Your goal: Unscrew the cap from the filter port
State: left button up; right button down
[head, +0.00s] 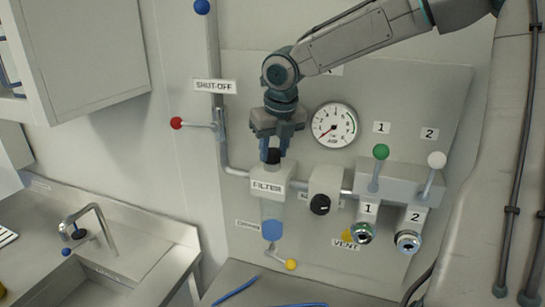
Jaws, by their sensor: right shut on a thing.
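The filter block (269,186), a white box labelled FILTER, is mounted on the wall panel in the pipe line. A black cap (272,156) stands on its top, at the port. My right gripper (272,146) points down from above with its fingers shut on the cap. The cap's lower end is at the top of the block; I cannot tell whether it is still threaded in. The port opening is hidden. My left gripper is not in view.
A gauge (334,125) sits right of my gripper. The red-knobbed shut-off lever (177,123) is left. A black knob (320,204), green-knobbed lever (380,152) and white-knobbed lever (437,160) are right. A sink tap (88,218) stands lower left; a yellow-ended drain lever (290,264) hangs below.

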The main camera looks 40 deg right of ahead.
jog(key=n, duration=0.3)
jog(key=shift+d+n+y, duration=0.15)
jog(key=shift+n+y, duration=0.25)
jog(key=c, duration=1.3)
grip_release()
jog(key=shift+o, duration=1.2)
jog(key=shift+d, duration=0.25)
jog(key=shift+f, duration=0.1)
jog(key=shift+a+m, duration=0.25)
jog(key=shift+m, duration=0.85)
